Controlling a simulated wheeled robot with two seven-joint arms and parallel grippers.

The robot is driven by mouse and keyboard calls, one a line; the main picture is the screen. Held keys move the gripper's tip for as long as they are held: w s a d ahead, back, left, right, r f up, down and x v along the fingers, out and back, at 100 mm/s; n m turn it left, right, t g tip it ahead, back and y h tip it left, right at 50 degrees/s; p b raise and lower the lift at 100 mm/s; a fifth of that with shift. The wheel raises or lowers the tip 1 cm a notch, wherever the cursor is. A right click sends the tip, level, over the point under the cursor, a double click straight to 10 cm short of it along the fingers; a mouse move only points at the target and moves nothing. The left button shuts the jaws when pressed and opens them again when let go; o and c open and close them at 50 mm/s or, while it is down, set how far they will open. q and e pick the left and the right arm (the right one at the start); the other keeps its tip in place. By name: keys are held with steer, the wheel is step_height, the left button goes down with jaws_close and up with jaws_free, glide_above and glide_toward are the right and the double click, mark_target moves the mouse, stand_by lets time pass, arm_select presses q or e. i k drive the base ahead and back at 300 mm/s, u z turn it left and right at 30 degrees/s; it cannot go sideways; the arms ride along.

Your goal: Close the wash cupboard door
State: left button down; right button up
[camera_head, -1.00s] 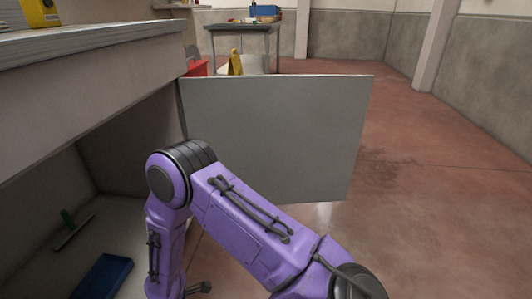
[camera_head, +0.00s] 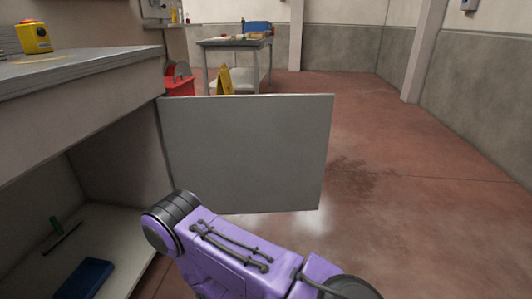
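The wash cupboard door (camera_head: 245,150) is a flat grey panel. It stands wide open, swung out from the cupboard's far edge into the room. The open cupboard (camera_head: 110,225) is at the left under a counter. My purple arm comes in from the bottom right, with its dark joint in front of the door's lower left corner. I cannot tell whether the arm touches the door. Neither gripper is in view.
Inside the cupboard lie a blue block (camera_head: 85,279) and a green-handled squeegee (camera_head: 62,234). The counter (camera_head: 85,70) holds a yellow device (camera_head: 34,37). A yellow floor sign (camera_head: 225,80), a red bin (camera_head: 180,86) and a table (camera_head: 236,43) stand behind the door. The red floor at the right is clear.

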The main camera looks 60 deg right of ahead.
mark_target(238, 155)
steer(key=k, duration=0.55)
steer(key=z, duration=2.85)
steer(key=i, duration=5.05)
steer(key=u, duration=4.45)
steer(key=i, duration=1.05)
steer(key=u, duration=0.05)
